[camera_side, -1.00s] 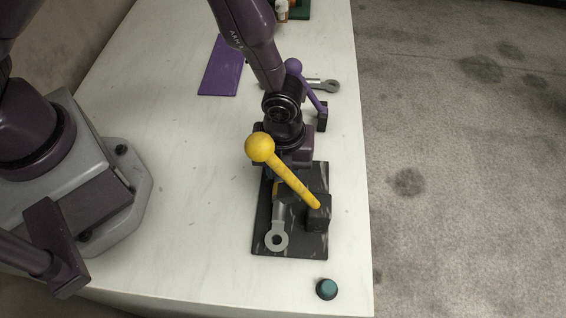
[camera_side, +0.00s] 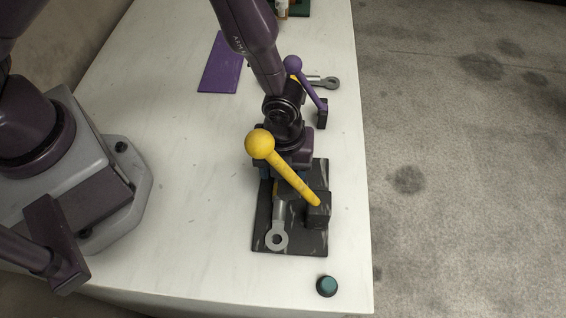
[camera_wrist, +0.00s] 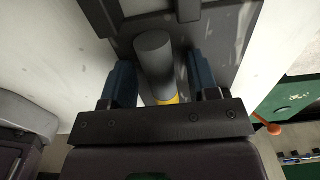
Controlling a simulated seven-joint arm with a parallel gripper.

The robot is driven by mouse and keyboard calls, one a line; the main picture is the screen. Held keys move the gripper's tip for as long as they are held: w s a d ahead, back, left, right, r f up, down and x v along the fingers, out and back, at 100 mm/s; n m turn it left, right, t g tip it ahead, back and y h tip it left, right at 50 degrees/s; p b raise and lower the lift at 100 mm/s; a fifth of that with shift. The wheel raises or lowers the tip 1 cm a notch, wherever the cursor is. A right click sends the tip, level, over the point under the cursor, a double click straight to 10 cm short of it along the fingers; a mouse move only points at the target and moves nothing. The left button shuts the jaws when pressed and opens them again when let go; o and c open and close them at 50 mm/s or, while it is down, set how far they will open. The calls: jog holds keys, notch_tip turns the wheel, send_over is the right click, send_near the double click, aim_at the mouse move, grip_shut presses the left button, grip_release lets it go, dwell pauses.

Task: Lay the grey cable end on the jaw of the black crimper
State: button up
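The black crimper is in the side view: a marbled black plate (camera_side: 313,240), a black block and a yellow lever (camera_side: 290,180) with a ball end. A grey ring lug (camera_side: 278,238) lies on the plate. My gripper (camera_side: 278,178) is low over the plate's far end, partly hidden by the lever. In the wrist view the grey cable end (camera_wrist: 154,55), with a yellow band, is between my blue fingers (camera_wrist: 161,85). The fingers stand apart, with a gap at the right of the cable end. Whether it rests on the jaw is hard to tell.
Behind my gripper stand a purple lever (camera_side: 309,87) and another grey lug (camera_side: 325,82). A purple plate (camera_side: 220,65) lies at the back left. A teal-topped button (camera_side: 327,286) is near the front edge. The table left of the crimper is clear.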

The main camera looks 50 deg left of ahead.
notch_tip(320, 180, up, 13)
dwell(0.8)
jog(key=s+a+r+n+t, duration=0.2)
jog(key=s+a+r+n, duration=0.3)
jog(key=a+r+n, duration=0.5)
jog(key=s+a+r+n+t, duration=0.3)
jog(key=s+a+r+n, duration=0.3)
jog(key=n, duration=1.1)
jog(key=a+r, duration=0.4)
jog(key=r, duration=0.1)
jog(key=shift+a+t, duration=0.25)
jog(key=shift+t, duration=0.05)
